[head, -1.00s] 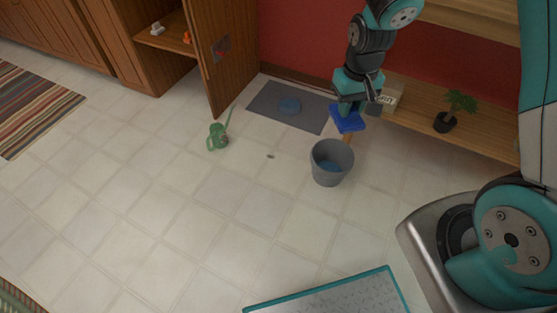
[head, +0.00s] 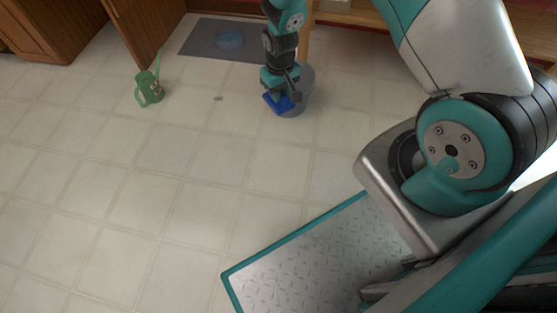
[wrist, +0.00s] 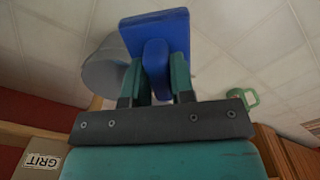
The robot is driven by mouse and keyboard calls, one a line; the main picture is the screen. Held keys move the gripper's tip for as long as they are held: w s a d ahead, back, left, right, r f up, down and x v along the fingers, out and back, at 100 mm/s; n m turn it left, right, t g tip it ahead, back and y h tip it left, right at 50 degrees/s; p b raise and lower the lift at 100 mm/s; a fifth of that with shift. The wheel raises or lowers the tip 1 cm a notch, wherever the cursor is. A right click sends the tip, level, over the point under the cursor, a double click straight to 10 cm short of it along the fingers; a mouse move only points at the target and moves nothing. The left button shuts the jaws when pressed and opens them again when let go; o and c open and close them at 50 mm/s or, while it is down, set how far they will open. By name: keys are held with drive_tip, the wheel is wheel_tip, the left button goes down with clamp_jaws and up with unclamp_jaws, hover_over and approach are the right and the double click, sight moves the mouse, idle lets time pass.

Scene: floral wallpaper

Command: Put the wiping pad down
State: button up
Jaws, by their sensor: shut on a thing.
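The wiping pad (wrist: 154,30) is a blue block with a blue grip, and in the head view it shows as a small blue patch (head: 277,104). My gripper (wrist: 158,80) is shut on the pad's grip, with a finger on each side. In the head view my gripper (head: 281,90) holds the pad in front of the grey bucket (head: 301,100) and covers much of it. In the wrist view the bucket (wrist: 105,70) is beside and behind the pad. I cannot tell whether the pad touches the bucket or the floor.
A green watering can (head: 150,88) stands on the tiled floor at the left. A box marked GRIT (wrist: 42,162) shows in the wrist view. The floor in the middle is clear.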

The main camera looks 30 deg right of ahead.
wheel_tip(320, 180, down, 28)
drive_tip(key=b, duration=1.4)
drive_tip(key=shift+f, duration=0.15)
drive_tip(key=o, duration=0.9)
